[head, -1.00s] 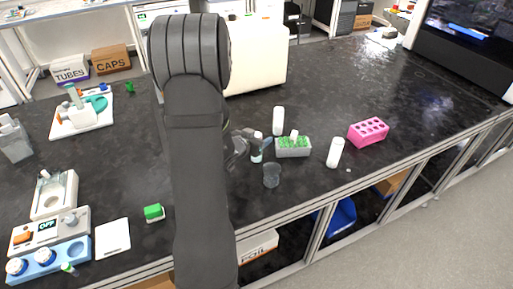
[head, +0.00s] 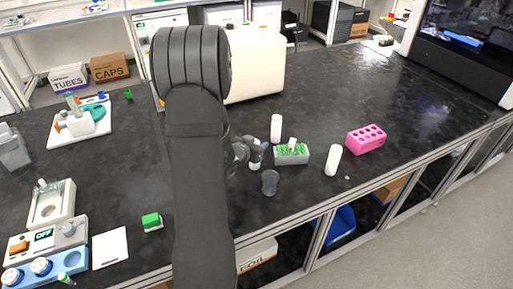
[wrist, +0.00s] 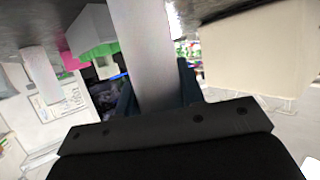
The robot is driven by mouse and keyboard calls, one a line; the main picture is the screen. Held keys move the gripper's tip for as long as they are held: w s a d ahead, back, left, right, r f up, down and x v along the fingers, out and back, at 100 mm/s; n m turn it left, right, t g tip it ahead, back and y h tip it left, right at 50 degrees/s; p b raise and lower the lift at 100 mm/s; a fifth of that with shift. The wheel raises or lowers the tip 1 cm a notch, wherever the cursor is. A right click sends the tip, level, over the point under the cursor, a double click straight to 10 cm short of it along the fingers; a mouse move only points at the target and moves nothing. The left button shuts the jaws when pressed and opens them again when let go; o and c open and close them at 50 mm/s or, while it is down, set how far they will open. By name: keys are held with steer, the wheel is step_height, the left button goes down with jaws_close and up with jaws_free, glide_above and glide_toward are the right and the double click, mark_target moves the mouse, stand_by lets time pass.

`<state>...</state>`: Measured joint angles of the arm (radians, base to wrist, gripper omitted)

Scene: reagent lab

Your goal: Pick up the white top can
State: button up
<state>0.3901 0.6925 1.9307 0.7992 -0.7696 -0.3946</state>
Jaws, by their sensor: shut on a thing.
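My gripper (wrist: 158,98) is shut on a white can (wrist: 143,45), a plain cylinder that runs up between the dark fingers and out of the top of the wrist view. In the head view my arm hides much of the gripper (head: 252,153), and only a small white part of the held can (head: 254,164) shows by the fingers. Whether it touches the table cannot be told. Two other white cans stand upright on the table, one behind the green-filled rack (head: 276,128) and one to its right (head: 333,160).
The grey rack with green contents (head: 291,158) stands just right of my gripper. A clear beaker (head: 270,183) stands in front, near the table edge. A pink tube rack (head: 366,139) is farther right. A white machine (head: 256,65) stands behind. The table's right side is mostly clear.

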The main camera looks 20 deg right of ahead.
step_height(320, 180, up, 4)
steer(key=shift+s+d+r, duration=0.1)
steer(key=shift+r, duration=0.1)
steer(key=s+d+r, duration=0.5)
steer(key=s+r, duration=0.1)
steer(key=s, duration=0.4)
steer(key=shift+r, duration=0.2)
